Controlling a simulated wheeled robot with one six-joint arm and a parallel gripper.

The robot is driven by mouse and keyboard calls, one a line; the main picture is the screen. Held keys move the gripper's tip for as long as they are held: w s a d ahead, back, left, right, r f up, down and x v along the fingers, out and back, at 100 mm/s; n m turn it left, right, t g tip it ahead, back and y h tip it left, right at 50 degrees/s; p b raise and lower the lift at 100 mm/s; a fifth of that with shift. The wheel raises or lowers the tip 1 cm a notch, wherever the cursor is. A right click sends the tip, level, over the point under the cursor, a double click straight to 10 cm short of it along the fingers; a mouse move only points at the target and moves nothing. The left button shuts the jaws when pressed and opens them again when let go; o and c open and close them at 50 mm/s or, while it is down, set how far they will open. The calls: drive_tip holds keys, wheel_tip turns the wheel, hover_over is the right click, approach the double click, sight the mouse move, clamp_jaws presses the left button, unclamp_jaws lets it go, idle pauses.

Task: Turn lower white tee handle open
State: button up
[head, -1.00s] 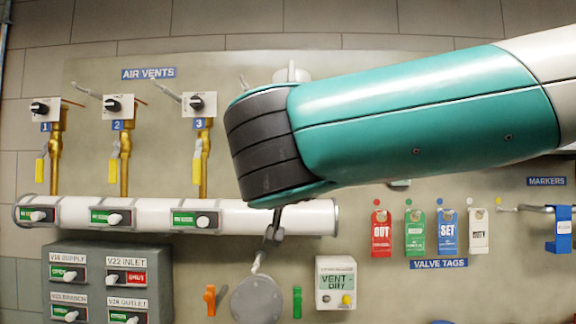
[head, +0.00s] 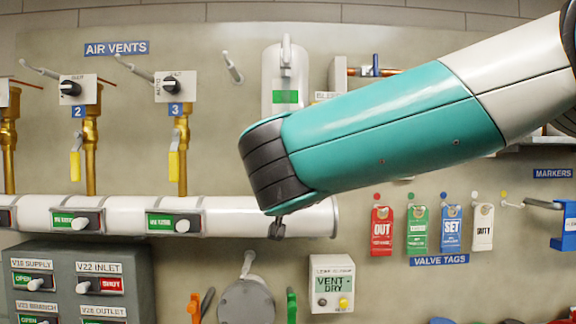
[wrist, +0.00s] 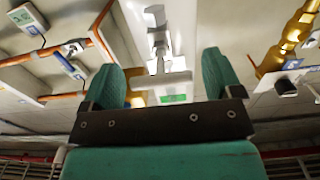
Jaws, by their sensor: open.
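A white upright fitting (head: 285,75) with a white handle (head: 287,52) at its top and a green label low on its front is on the wall panel above my arm in the head view. In the wrist view a white fitting with a tee-like handle (wrist: 158,38) and a green label shows beyond and between my fingers. I cannot tell for sure which part is the lower tee handle. My gripper (wrist: 162,82) is open, its two teal fingers apart, with nothing seen held.
Brass vent valves (head: 90,150) are at left, a grey switch box (head: 75,285) at lower left. Valve tags (head: 417,230) and a blue marker holder (head: 564,225) are at right.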

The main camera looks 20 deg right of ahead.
drive_tip(key=shift+a, duration=0.1)
drive_tip(key=c, duration=0.9)
drive_tip(key=shift+n, duration=0.4)
drive_tip(key=n, duration=0.3)
drive_tip(key=shift+n+b, duration=0.4)
drive_tip(key=n, duration=0.4)
drive_tip(key=shift+n+p, duration=0.3)
drive_tip(key=n+p, duration=0.2)
drive_tip(key=n, duration=0.3)
drive_tip(key=shift+r, duration=0.1)
drive_tip(key=shift+n+p, duration=1.05)
drive_tip(key=shift+n, duration=0.85)
